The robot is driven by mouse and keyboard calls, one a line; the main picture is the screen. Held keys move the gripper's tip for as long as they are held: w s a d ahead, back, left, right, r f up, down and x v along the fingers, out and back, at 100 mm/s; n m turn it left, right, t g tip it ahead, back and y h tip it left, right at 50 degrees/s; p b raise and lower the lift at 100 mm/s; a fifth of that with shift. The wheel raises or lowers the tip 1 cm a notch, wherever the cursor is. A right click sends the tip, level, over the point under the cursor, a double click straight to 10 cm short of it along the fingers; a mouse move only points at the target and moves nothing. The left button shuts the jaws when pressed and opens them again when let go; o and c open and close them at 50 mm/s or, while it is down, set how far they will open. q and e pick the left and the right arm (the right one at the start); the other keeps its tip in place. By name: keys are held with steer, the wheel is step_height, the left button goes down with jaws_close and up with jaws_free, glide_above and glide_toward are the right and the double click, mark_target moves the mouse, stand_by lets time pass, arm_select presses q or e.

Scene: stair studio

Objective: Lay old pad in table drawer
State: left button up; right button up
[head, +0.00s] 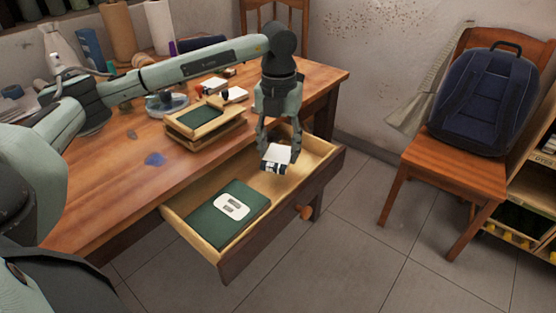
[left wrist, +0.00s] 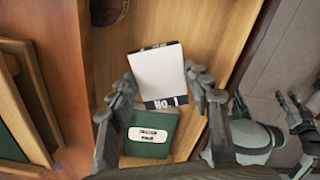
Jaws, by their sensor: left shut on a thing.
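A green book (head: 228,212) with a white label lies in the drawer's near part. A wooden tray (head: 205,125) stands on the table (head: 110,190) just behind the drawer. A chair (head: 455,172) with a blue backpack (head: 485,100) stands at the right, with clear floor between.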

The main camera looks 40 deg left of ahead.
mark_target(278, 154)
arm_select(q)
steer(key=shift+f, duration=2)
steer(key=shift+f, duration=0.1)
steer(key=o, duration=1.2)
steer(key=shift+c, duration=0.2)
step_height(278, 154, up, 12)
steer(key=shift+r, duration=0.15)
